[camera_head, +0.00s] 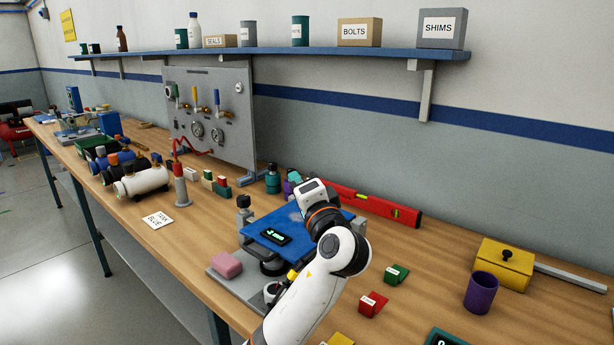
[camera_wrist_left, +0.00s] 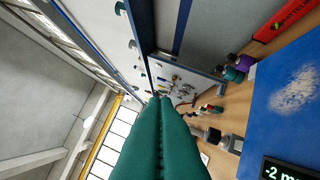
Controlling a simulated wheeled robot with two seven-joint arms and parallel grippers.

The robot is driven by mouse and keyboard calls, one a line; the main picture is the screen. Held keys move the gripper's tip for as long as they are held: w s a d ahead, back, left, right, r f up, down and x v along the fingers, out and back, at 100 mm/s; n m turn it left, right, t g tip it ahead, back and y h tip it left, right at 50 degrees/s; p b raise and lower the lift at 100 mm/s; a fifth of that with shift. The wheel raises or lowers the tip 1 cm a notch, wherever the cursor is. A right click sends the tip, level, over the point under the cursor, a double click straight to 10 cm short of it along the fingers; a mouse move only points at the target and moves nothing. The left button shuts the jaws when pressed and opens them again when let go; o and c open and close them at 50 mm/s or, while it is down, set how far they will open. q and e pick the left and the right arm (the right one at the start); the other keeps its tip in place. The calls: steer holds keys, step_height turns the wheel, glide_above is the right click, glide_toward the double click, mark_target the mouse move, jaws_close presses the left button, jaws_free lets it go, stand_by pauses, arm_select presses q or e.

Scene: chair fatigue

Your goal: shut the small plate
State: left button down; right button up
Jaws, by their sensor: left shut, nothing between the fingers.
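A blue plate (camera_head: 275,232) lies over a grey fixture on the bench in the head view. A small display stands on it. In the wrist view the blue plate (camera_wrist_left: 285,100) fills the right side, with a pale powdery patch and a display (camera_wrist_left: 285,170) reading about -2 mm. My left gripper's green fingers (camera_wrist_left: 160,98) are pressed together and empty, pointing along the bench towards the upright panel. In the head view my left wrist is above the plate's right part and hides some of it; the fingertips are unclear there. My right gripper is not in view.
A pink block (camera_head: 226,264) sits on the fixture's front left corner. A red level (camera_head: 375,206) lies behind. Green (camera_head: 397,273) and red (camera_head: 372,304) blocks, a purple cup (camera_head: 481,292) and a yellow box (camera_head: 502,264) stand to the right. An upright gauge panel (camera_head: 235,125) stands further left.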

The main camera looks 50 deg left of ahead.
arm_select(q)
steer(key=s+f+b, duration=0.1)
steer(key=f, duration=0.1)
steer(key=s+f, duration=0.1)
steer(key=s+f+b, duration=0.1)
steer(key=f, duration=0.1)
steer(key=shift+s+d+f+b, duration=0.2)
steer(key=shift+f+b, duration=0.1)
steer(key=shift+b, duration=0.05)
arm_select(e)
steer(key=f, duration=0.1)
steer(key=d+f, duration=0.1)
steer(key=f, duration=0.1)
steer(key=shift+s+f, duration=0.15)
arm_select(q)
steer(key=shift+r, duration=0.1)
